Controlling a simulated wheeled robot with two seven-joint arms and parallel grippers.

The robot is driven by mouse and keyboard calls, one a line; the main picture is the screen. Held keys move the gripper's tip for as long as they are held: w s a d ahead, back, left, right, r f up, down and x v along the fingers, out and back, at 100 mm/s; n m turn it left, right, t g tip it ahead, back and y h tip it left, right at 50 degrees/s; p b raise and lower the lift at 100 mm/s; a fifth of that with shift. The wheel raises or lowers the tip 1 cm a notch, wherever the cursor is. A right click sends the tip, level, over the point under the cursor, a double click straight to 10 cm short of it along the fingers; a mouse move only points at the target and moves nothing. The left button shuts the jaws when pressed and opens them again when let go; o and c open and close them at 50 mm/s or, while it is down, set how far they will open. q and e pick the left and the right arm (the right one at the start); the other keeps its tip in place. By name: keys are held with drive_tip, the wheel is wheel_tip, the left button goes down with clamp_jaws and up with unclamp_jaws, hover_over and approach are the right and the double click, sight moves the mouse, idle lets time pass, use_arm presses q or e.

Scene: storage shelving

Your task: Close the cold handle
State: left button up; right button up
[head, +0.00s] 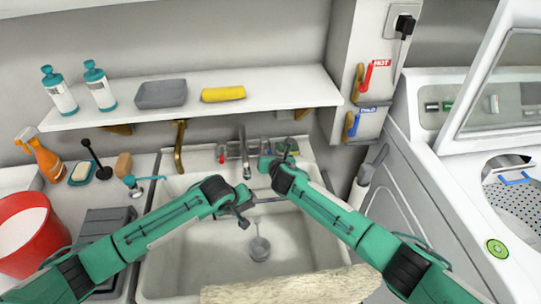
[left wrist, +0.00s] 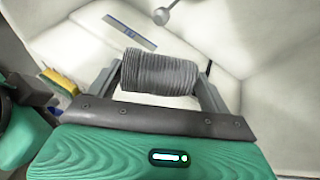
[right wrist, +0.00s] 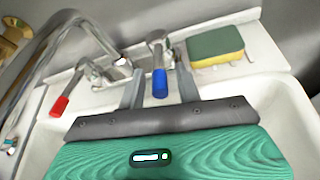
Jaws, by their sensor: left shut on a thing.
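The sink faucet has a blue handle (right wrist: 160,84) and a red handle (right wrist: 62,104) in the right wrist view. My right gripper (right wrist: 158,72) is open, with a finger on each side of the blue handle and gaps beside it. In the head view its hand is at the faucet, its fingers unclear. A second blue handle (head: 350,125), under a blue label, is on the wall pillar, below a red one (head: 367,78) labelled HOT. My left gripper (left wrist: 160,82) is shut on a grey ribbed cylinder (left wrist: 160,72) above the sink. In the head view that cylinder is hard to make out.
A green and yellow sponge (right wrist: 216,46) lies on the sink ledge, right of the blue faucet handle. The curved metal spout (right wrist: 45,50) rises at left. A shelf (head: 200,106) with bottles hangs above. A red bucket (head: 25,230) stands at left. The basin (head: 200,255) has free room.

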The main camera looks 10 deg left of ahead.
clamp_jaws()
drive_tip(key=shift+s+a+m+h, duration=0.15)
drive_tip(key=shift+a+m+h, duration=0.25)
drive_tip(key=shift+m+h, duration=0.25)
unclamp_jaws()
drive_tip(key=v, duration=1.2)
drive_tip(key=shift+f, duration=0.2)
drive_tip(key=shift+s, duration=0.1)
